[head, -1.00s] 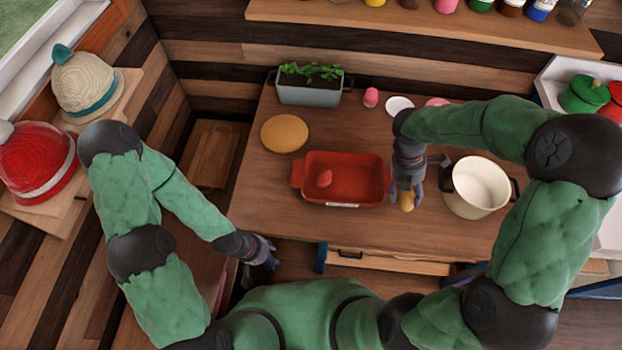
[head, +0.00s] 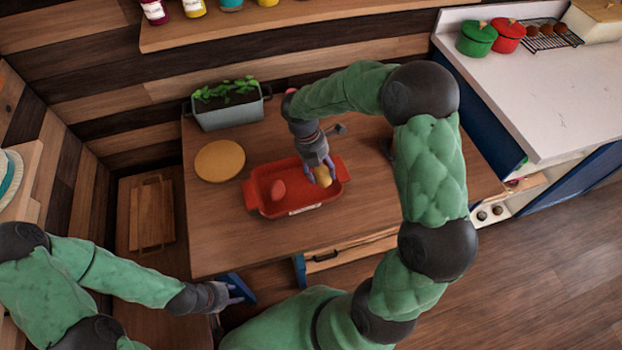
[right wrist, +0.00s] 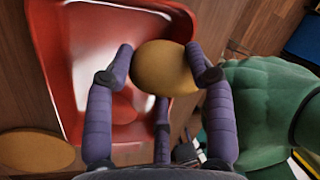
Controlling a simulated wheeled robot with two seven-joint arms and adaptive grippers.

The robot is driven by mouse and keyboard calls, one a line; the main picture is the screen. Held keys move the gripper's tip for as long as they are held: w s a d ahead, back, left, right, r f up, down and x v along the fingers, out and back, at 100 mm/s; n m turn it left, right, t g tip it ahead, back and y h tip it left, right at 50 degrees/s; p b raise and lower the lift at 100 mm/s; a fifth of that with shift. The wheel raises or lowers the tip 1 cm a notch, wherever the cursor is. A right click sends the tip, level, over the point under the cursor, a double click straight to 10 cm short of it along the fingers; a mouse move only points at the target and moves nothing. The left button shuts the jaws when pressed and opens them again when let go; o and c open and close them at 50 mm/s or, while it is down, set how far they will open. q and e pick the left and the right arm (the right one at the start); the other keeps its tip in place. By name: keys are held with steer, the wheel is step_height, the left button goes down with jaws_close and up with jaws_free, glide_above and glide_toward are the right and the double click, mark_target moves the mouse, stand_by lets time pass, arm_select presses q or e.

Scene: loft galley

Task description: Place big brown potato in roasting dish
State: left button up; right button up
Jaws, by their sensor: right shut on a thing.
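The big brown potato (head: 323,177) is yellow-brown and held between the fingers of my right gripper (head: 318,170). It also shows in the right wrist view (right wrist: 165,68), gripped from both sides. The red roasting dish (head: 256,204) sits on the table, and the potato is over its right part. In the right wrist view the dish's rim (right wrist: 50,80) lies below and left of the potato; I cannot tell if the potato touches it. A reddish-pink potato-like item (head: 277,189) lies in the dish. My left gripper (head: 236,292) is empty, near the table's front left, and appears open.
A round tan board (head: 220,161) lies left of the dish, with a grey planter (head: 228,108) behind it. A wooden shelf (head: 240,25) with jars hangs above. The table's left front (head: 215,240) is clear. A white counter (head: 520,90) with pots stands at right.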

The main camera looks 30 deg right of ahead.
steer(key=w+f, duration=0.1)
steer(key=w+f+b, duration=0.1)
steer(key=f, duration=0.1)
steer(key=w+f, duration=0.2)
steer(key=shift+a+f+b, duration=0.1)
steer(key=shift+a+b, duration=0.15)
steer(key=shift+b, duration=0.15)
step_height(320, 180, down, 3)
steer(key=shift+w+f+b, duration=0.15)
steer(key=shift+f+b, duration=0.05)
steer(key=shift+b, duration=0.8)
steer(key=shift+r, duration=0.1)
steer(key=o, duration=1.2)
steer(key=shift+f, duration=0.25)
steer(key=shift+o, duration=0.2)
steer(key=p+v, duration=0.4)
steer(key=v, duration=0.8)
steer(key=shift+r+p, duration=0.25)
steer(key=shift+p, duration=0.15)
